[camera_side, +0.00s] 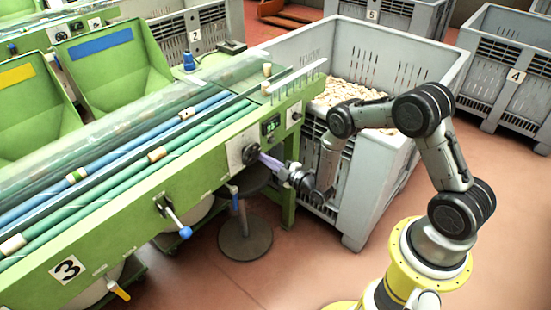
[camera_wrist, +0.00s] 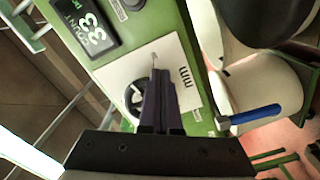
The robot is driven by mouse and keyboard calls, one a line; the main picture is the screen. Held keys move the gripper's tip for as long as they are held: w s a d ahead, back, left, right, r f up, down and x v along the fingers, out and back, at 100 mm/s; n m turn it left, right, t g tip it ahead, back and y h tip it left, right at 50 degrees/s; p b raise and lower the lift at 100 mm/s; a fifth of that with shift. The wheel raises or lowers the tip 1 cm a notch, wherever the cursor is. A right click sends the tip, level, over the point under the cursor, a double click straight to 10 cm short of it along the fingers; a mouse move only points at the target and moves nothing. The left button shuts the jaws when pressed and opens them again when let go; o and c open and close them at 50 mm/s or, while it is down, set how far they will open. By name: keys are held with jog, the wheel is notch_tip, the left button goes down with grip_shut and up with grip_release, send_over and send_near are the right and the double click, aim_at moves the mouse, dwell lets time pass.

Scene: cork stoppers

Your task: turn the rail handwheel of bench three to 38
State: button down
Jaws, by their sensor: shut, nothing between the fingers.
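Bench three is the green machine marked with a 3 plate (camera_side: 68,268) in the side view. Its dark handwheel (camera_side: 250,154) sits on the front face near the right end. In the wrist view the handwheel (camera_wrist: 133,97) is on a white plate (camera_wrist: 188,92) lettered "mm", partly hidden behind my fingers. My gripper (camera_side: 264,158) is shut and empty, its fingers pointing at the handwheel from the right; the fingertips (camera_wrist: 157,72) overlap the plate in the wrist view. I cannot tell whether they touch the wheel. The wheel's setting is not readable.
A dark display (camera_wrist: 85,24) labelled "COUNT" appears to read 33; it also shows above the wheel in the side view (camera_side: 270,126). A blue-handled lever (camera_side: 175,222) juts out left of the wheel. A stool (camera_side: 245,235) stands below, and a grey crate (camera_side: 400,62) of corks behind.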

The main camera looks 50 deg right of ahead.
jog(key=shift+a+f, duration=0.45)
dwell(0.3)
jog(key=shift+d+f, duration=0.1)
dwell(0.3)
jog(key=s, duration=0.6)
jog(key=shift+d+f, duration=0.15)
jog(key=shift+f, duration=0.05)
dwell(0.4)
jog(key=w+d+r, duration=0.2)
jog(key=w+r, duration=0.1)
jog(key=w, duration=0.3)
jog(key=shift+r, duration=0.2)
dwell(0.5)
jog(key=shift+a+r, duration=0.1)
jog(key=shift+a, duration=0.4)
dwell(0.9)
